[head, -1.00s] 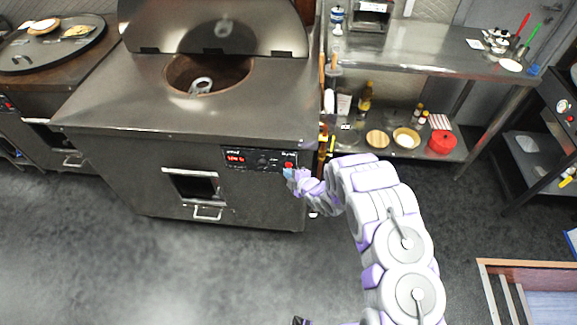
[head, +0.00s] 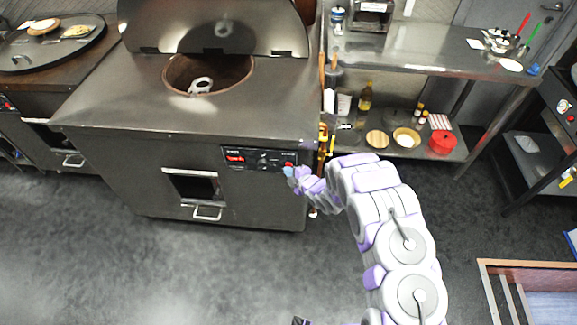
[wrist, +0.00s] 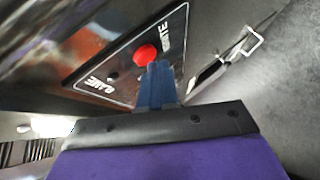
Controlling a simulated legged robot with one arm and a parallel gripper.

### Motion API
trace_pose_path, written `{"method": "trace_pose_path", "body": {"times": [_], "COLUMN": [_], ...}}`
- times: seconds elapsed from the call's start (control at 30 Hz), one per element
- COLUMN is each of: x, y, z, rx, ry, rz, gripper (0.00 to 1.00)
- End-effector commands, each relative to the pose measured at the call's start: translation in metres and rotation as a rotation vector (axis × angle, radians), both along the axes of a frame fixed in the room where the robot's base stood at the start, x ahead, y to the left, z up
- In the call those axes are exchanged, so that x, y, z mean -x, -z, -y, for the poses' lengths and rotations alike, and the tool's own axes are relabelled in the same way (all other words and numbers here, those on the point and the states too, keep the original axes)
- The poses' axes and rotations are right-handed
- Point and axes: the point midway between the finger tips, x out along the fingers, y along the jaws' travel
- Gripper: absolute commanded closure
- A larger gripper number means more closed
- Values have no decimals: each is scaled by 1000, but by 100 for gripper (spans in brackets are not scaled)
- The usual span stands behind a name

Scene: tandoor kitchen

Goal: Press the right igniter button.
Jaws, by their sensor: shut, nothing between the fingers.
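The tandoor's control panel (head: 246,158) is a black plate on the front of the steel tandoor, with a red lit display at its left and a red button at its right end. The red igniter button (wrist: 146,54) shows in the wrist view, on the panel (wrist: 110,82) seen turned. My gripper (wrist: 157,78) is shut and empty, its blue fingertips right at the near edge of the button. Whether they touch it I cannot tell. In the head view, the fingertips of my gripper (head: 288,172) cover the panel just below the button (head: 289,164).
The tandoor (head: 110,115) has an open top and a raised lid (head: 215,25). A door handle (head: 207,213) sticks out low on its front. A steel shelf table (head: 425,50) with bottles and bowls stands right. The floor in front is clear.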

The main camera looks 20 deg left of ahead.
Motion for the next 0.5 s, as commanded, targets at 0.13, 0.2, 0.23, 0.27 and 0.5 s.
{"method": "trace_pose_path", "body": {"times": [0.13,0.2,0.23,0.27,0.5], "x": [-1,-2,-2,-3,-5], "y": [0,0,0,0,0], "z": [0,-1,-1,-1,-2], "rx": [0,-1,-1,-1,-1], "ry": [0,0,-1,-1,-1], "rz": [0,1,1,1,1], "gripper": [100,100,100,100,100]}}
